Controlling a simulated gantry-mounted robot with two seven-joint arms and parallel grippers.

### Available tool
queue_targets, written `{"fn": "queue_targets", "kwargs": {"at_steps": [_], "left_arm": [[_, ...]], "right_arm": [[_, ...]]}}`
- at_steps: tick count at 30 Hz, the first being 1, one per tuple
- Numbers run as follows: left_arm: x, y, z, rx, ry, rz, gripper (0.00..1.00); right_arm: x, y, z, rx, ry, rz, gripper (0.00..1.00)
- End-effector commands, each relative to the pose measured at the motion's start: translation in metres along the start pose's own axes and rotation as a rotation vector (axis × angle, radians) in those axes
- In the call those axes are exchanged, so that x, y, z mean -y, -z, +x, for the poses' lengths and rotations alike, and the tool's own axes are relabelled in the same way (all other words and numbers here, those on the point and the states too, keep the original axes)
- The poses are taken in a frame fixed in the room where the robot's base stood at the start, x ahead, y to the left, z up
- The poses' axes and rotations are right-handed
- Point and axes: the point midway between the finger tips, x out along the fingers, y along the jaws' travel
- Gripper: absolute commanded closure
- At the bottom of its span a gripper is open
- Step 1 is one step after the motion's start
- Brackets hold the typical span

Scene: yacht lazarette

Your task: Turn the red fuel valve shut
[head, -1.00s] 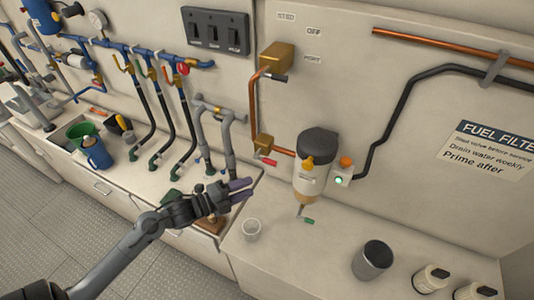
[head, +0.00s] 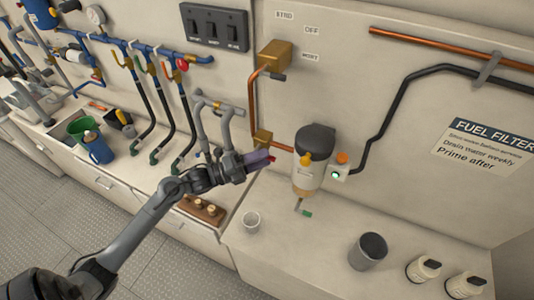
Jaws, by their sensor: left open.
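The small brass fuel valve (head: 263,137) sits at the foot of a copper pipe on the wall, left of the fuel filter. Only the tip of its red lever (head: 272,158) shows, at the end of my left gripper's fingers; the rest is hidden. My left gripper (head: 262,160) is open, its dark purple-grey fingers pointing right just below the valve body. I cannot tell whether the fingers touch the lever or lie only in front of it. My right gripper is not in view.
The fuel filter (head: 311,155) stands close to the right of the fingers. A clear cup (head: 251,221), a grey canister (head: 368,251) and white bottles (head: 424,268) stand on the counter. A larger brass box (head: 275,53) is above. Hoses and grey pipes hang left.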

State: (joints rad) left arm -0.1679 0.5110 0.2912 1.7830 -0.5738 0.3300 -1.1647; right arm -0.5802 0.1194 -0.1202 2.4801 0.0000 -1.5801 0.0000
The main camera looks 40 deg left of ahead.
Motion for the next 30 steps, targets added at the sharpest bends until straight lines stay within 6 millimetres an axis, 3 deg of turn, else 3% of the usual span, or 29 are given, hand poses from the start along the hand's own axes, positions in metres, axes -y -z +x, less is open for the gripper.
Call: {"fn": "queue_targets", "kwargs": {"at_steps": [6, 17, 25, 30], "left_arm": [[0.001, 0.0, 0.019, 0.001, 0.0, -0.002, 0.59], [-0.001, 0.0, 0.023, 0.001, -0.002, -0.001, 0.59], [-0.001, 0.0, 0.022, 0.001, -0.001, -0.001, 0.97], [-0.001, 0.0, 0.022, 0.001, -0.001, -0.001, 1.0]], "right_arm": [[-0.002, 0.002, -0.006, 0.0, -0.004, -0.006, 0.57], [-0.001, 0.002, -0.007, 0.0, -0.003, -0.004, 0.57], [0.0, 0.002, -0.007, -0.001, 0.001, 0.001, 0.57], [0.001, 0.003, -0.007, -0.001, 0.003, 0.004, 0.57]]}}
